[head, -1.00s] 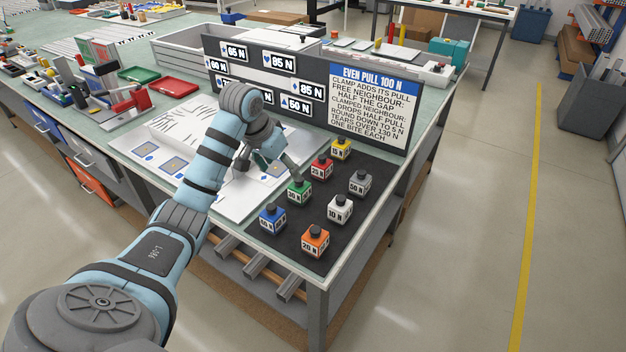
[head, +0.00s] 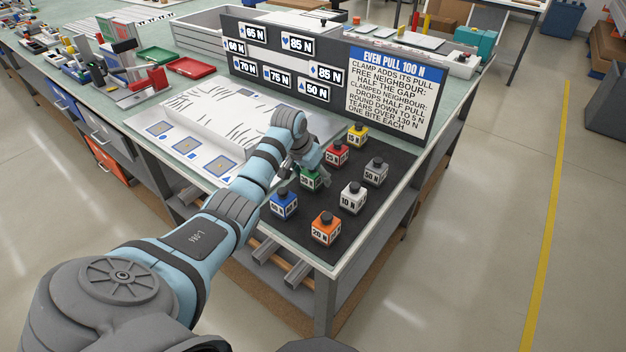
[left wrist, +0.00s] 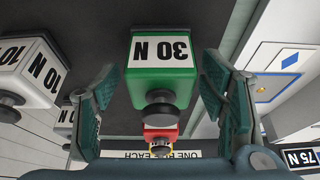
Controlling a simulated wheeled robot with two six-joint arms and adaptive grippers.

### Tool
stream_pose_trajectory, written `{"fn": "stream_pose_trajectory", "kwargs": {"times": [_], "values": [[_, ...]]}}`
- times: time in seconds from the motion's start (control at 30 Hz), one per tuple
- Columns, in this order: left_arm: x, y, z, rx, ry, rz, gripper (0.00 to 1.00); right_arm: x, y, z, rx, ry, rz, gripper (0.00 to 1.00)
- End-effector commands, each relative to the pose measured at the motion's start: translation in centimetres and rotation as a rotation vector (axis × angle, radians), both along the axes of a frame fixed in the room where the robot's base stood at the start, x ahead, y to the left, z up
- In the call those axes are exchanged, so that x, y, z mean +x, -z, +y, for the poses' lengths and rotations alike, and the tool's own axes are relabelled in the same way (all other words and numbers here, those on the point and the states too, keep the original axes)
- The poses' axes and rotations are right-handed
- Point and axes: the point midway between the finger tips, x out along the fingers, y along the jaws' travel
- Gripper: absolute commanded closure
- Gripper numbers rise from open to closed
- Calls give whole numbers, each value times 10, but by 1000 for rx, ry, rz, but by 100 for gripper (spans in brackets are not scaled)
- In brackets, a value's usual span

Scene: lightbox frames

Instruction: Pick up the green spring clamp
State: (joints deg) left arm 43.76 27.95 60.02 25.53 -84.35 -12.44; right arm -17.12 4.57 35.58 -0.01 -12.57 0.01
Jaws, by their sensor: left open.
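The green spring clamp (head: 311,181) is a small green block with a dark knob, on the black mat (head: 372,205). In the left wrist view the green clamp (left wrist: 164,75) shows its "30 N" label upside down, and its knob points toward the gripper. My left gripper (head: 303,178) is at the clamp and partly covers it in the head view. In the left wrist view the left gripper (left wrist: 163,100) is open, with one finger on each side of the clamp and gaps between. My right gripper is not in view.
Close around stand the blue (head: 284,205), white 10 N (head: 353,198), red (head: 336,155), grey (head: 375,173), orange (head: 325,230) and yellow (head: 357,135) clamps. A sign board (head: 390,90) stands behind the mat. A white panel (head: 200,125) lies to the left.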

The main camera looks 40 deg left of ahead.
Motion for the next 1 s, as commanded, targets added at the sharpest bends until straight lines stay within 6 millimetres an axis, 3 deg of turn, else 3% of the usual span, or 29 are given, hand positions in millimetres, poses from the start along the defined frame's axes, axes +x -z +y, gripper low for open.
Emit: {"fn": "stream_pose_trajectory", "kwargs": {"times": [0.1, 0.5, 0.77, 0.87, 1.0], "values": [[0, -1, 0, 0, 0, -1, 35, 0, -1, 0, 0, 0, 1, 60], [0, -2, 0, 0, 0, -2, 96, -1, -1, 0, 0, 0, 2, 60], [0, -5, 0, 0, 0, -3, 96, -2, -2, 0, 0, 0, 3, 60], [1, -14, 1, 1, 0, -4, 96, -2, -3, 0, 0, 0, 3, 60], [1, -43, 1, 1, 1, -7, 96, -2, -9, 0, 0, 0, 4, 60]]}}
